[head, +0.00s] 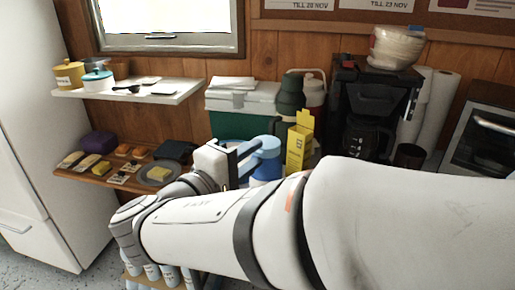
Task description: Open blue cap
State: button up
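A blue cap (266,143) tops a blue-and-white container (266,170) near the middle of the head view. My gripper (247,160) is just left of the cap, its dark finger parts close to it. I cannot tell whether they touch the cap or how far apart the fingertips are. My arm hides the lower part of the container. Whether the cap is closed or loose does not show.
A yellow box (299,144) and a dark green flask (289,100) stand close behind and right. A green-and-white cooler (240,111) is behind. A coffee maker (370,105) stands right. A white shelf (130,90) and a wooden shelf with food (98,182) are left.

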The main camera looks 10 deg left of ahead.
jog(key=shift+c, duration=0.3)
grip_shut()
